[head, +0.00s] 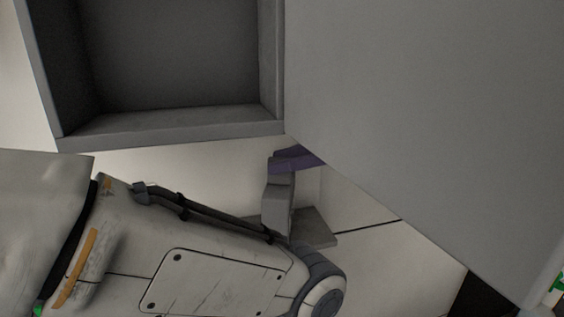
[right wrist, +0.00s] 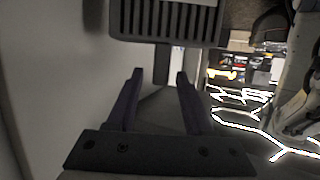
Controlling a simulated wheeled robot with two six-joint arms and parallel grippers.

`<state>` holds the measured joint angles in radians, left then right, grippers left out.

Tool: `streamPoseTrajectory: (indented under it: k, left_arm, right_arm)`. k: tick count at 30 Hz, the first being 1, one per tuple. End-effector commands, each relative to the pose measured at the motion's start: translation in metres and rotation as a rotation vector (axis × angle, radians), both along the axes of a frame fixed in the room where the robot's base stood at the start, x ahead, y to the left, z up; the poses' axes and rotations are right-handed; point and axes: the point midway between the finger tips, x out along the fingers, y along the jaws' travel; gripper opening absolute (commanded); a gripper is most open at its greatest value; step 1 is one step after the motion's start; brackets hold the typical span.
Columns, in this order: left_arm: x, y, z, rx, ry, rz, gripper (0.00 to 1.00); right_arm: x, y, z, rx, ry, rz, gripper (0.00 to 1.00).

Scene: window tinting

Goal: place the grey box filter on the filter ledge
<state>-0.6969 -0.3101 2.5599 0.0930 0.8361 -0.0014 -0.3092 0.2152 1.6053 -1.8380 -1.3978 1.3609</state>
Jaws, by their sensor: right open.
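My right gripper (right wrist: 160,74) is open in the right wrist view, its two purple fingers apart with nothing gripped between them. A dark grey slotted box (right wrist: 165,20), which may be the grey box filter, is just beyond the fingertips. A short grey stem runs down from it toward the gap between the fingers. In the head view a purple finger of my right gripper (head: 299,158) shows below the grey housing, partly hidden by a large grey panel. I cannot make out the filter in the head view, or surely identify the filter ledge. My left gripper is not in view.
An open, empty grey compartment (head: 180,65) fills the upper left of the head view. The large grey panel (head: 430,130) covers the right side. A pale wall (right wrist: 50,90) lies close along the left in the wrist view. Cluttered floor shows at right.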

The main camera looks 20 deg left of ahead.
Motion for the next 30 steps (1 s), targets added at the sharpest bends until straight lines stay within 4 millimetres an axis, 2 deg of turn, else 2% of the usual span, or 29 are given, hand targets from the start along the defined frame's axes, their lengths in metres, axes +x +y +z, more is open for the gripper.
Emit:
streamPoseTrajectory:
  k: [9, 15, 21, 30]
  left_arm:
    - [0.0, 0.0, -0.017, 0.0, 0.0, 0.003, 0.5]
    - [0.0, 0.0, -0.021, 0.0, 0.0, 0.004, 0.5]
    - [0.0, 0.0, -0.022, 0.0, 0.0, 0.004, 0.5]
    - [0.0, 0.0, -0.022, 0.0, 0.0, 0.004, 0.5]
  right_arm:
    - [0.014, -0.064, 0.017, 0.0, -0.003, -0.007, 0.52]
    - [0.02, -0.093, 0.027, -0.002, -0.002, -0.004, 0.52]
    - [0.021, -0.104, 0.032, -0.002, -0.001, -0.001, 0.52]
    - [0.022, -0.103, 0.032, 0.003, -0.002, -0.005, 0.52]
